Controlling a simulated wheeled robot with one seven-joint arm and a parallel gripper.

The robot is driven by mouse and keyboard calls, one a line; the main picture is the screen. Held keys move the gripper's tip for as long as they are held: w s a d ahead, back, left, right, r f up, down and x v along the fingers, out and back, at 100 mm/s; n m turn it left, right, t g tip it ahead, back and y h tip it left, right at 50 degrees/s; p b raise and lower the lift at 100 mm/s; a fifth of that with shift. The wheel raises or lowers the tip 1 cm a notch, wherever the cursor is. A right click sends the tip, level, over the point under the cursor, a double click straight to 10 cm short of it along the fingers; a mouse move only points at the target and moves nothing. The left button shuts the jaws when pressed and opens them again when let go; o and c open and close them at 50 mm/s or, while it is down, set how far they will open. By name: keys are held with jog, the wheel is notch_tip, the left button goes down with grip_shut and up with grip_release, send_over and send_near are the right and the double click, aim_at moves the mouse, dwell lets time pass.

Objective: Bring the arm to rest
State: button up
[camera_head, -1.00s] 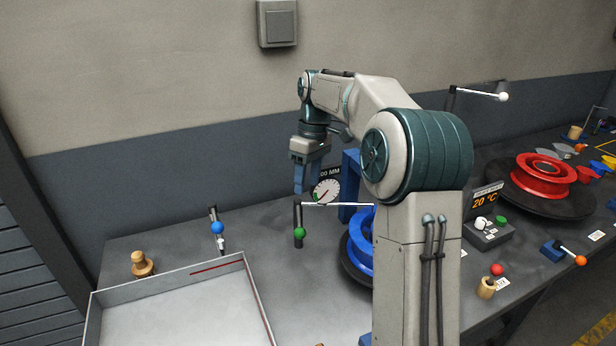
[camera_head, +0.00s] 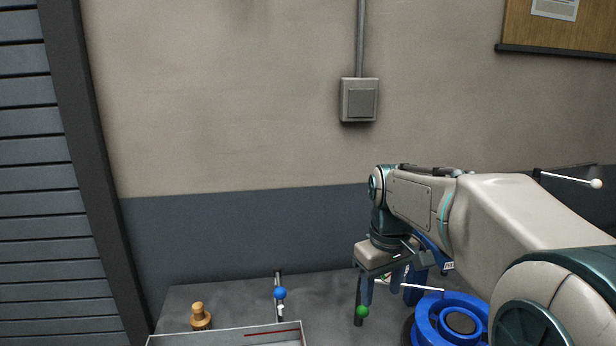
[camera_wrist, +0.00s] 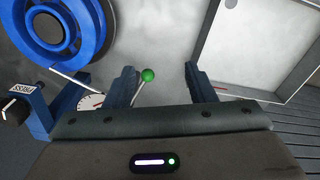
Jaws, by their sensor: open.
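My gripper (camera_head: 390,287) is at the end of my arm, above the bench on the right side of the head view. Its jaws point down, and in the wrist view its two blue-grey fingers (camera_wrist: 160,85) stand apart with nothing held. A green ball on a lever (camera_wrist: 148,75) shows between the fingers in the wrist view, closer to the left one.
A blue wheel rim (camera_head: 450,322) lies right of the gripper, near a blue press frame (camera_wrist: 35,110) and a dial (camera_wrist: 90,101). A white tray (camera_head: 225,340), a blue-ball lever (camera_head: 280,293) and a wooden peg (camera_head: 200,317) are left. A wall box (camera_head: 359,99) is behind.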

jog(key=s+f+m+t, duration=0.1)
jog(key=s+f+m, duration=0.1)
jog(key=s, duration=0.6)
jog(key=s+f+m+t, duration=0.1)
jog(key=s+f+m, duration=0.2)
jog(key=s, duration=0.5)
jog(key=shift+s+d+f+t, duration=0.35)
jog(key=shift+d+f+t, duration=0.05)
jog(key=shift+f, duration=0.35)
